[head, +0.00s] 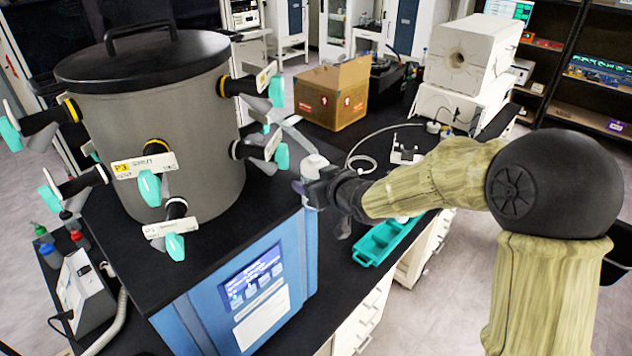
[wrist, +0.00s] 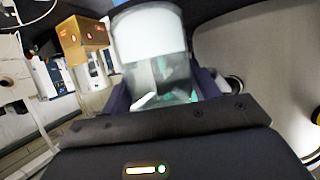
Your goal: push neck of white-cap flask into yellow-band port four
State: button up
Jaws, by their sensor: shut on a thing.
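My gripper (head: 318,188) is shut on the white-cap flask (head: 316,163), to the right of the grey drum (head: 190,120). In the wrist view the flask's white cap (wrist: 150,35) and clear body (wrist: 160,82) stand between the gripper's fingers (wrist: 162,95). A yellow-band port (head: 222,86) sticks out of the drum's upper right side, with a white label seen nearly edge-on; I cannot read its number. Another yellow-band port (head: 155,146), labelled P3, faces the front. The flask is apart from the ports in the head view; its neck is not clear.
Lower ports with teal-tipped valves (head: 175,208) stick out around the drum. The blue dryer body (head: 250,285) stands below. A cardboard box (head: 332,92), a teal tray (head: 385,238) and a white block-shaped device (head: 470,55) are on the dark bench to the right.

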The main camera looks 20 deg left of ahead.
jog(key=shift+s+a+r, duration=0.1)
jog(key=shift+a+r, duration=0.2)
jog(key=shift+r, duration=0.05)
jog(key=o, duration=1.5)
jog(key=shift+a, duration=0.1)
jog(key=shift+c, duration=0.2)
jog(key=shift+d+f, duration=0.2)
jog(key=shift+d, duration=0.05)
jog(key=v, duration=1.7)
jog(key=shift+s, duration=0.1)
jog(key=shift+d+r, duration=0.1)
jog(key=shift+r, duration=0.05)
jog(key=p+v, duration=0.4)
jog(key=v, duration=0.3)
